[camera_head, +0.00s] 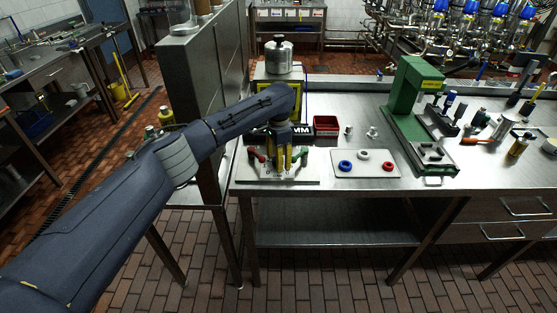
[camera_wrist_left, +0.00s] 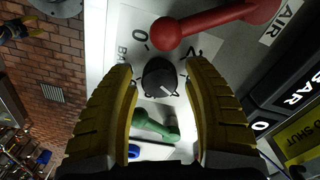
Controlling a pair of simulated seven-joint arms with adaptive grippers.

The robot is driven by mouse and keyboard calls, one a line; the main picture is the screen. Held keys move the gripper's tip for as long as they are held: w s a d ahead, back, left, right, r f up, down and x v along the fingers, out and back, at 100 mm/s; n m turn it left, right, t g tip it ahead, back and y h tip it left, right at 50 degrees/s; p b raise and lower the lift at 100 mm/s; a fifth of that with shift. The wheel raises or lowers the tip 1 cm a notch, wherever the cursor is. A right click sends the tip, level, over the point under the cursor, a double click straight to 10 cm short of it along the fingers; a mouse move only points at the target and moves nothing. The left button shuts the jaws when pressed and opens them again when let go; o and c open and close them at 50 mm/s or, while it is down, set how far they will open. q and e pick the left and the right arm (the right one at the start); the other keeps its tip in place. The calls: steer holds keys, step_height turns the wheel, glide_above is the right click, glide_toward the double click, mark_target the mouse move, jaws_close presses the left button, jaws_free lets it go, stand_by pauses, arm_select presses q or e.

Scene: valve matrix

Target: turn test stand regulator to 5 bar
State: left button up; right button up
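The test stand panel (camera_head: 250,176) lies at the left end of the steel bench. Its regulator is a black round knob (camera_wrist_left: 158,76) with a pale pointer mark. The wrist view shows "BAR", a "0" and a "2" printed around it. My left gripper (camera_wrist_left: 160,68) is open, its yellow fingers on either side of the knob, with gaps visible. In the head view my left gripper (camera_head: 285,160) points down over the panel and hides the knob. A red lever (camera_wrist_left: 215,22) and a green lever (camera_wrist_left: 155,127) flank the knob. My right gripper is not in view.
A dark display (camera_wrist_left: 285,95) reading "BAR" and "0" stands beside the panel. A red bin (camera_head: 326,125), a plate (camera_head: 352,171) with coloured rings and a green press (camera_head: 408,95) are to the right. The bench's front edge is clear there.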

arm_select(q)
jaws_close()
steer(key=shift+m, duration=0.3)
steer(key=m, duration=0.4)
steer(key=shift+m, duration=0.4)
steer(key=m, duration=0.5)
steer(key=shift+s+d, duration=0.1)
steer(key=shift+s, duration=0.05)
steer(key=shift+m, duration=0.3)
steer(key=shift+o, duration=1.1)
jaws_free()
steer(key=shift+r, duration=0.15)
